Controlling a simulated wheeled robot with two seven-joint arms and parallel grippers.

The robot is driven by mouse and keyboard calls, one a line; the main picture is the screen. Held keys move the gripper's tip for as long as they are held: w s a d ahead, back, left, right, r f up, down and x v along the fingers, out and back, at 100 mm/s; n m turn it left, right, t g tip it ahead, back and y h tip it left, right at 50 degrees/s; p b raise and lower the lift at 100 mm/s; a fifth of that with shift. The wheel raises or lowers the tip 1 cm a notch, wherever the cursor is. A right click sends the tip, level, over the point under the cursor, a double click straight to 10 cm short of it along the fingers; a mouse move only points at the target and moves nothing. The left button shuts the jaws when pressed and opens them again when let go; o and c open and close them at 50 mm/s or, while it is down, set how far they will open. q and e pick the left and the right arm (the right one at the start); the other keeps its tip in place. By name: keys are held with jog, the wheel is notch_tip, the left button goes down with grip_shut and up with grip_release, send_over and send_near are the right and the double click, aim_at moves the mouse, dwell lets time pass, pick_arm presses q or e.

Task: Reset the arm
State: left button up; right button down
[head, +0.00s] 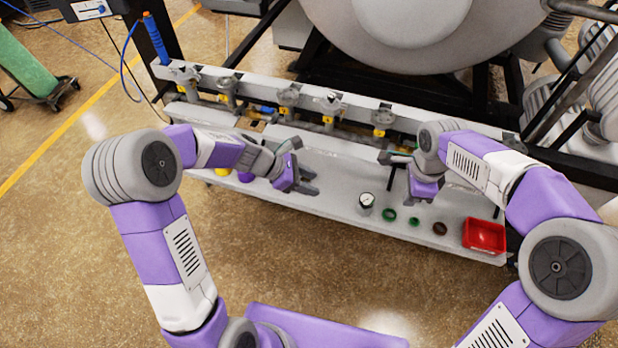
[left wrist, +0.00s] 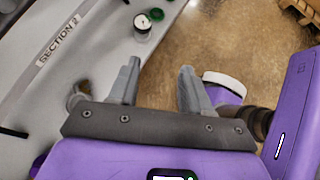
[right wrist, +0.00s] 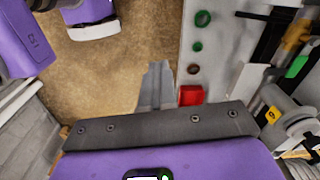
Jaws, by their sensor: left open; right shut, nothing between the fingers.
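My left gripper (head: 308,182) is over the left part of the grey bench in the head view. Its two fingers are apart and empty, as the left wrist view (left wrist: 160,85) also shows. My right gripper (head: 388,172) is over the right part of the bench, near the row of valves. In the right wrist view its fingers (right wrist: 157,85) are together with nothing between them. Both arms are bent and raised in front of me, and neither gripper visibly holds a thing.
The bench (head: 340,205) bears a gauge (head: 366,200), two green rings (head: 389,214) (head: 414,222), a brown ring (head: 440,228) and a red tray (head: 484,236). Several valves with yellow tags (head: 328,104) line its back. The large furnace (head: 400,35) stands behind. The floor in front is open.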

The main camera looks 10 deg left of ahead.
pick_arm(q)
jog(key=shift+d, duration=0.1)
dwell(0.4)
pick_arm(e)
jog(key=s+a+f+n+y, duration=0.1)
jog(key=s+f+n+y, duration=0.2)
jog(key=f, duration=0.7)
jog(key=s+a+f+n, duration=0.2)
jog(key=f+n, duration=0.2)
jog(key=f, duration=0.5)
pick_arm(q)
jog(key=s+d+f+m+g+y, duration=0.2)
jog(key=s+f+m+y, duration=0.2)
jog(key=s+f+m, duration=1.5)
notch_tip(320, 180, down, 5)
jog(key=shift+s+r+m+g+y, duration=0.1)
jog(key=shift+s+m+g+y, duration=0.2)
jog(key=shift+s, duration=0.2)
pick_arm(e)
jog(key=s+f+n+y, duration=0.1)
jog(key=s+f+n, duration=0.6)
jog(key=s+f, duration=0.4)
jog(key=shift+s+a+t, duration=0.3)
jog(key=shift+s, duration=0.4)
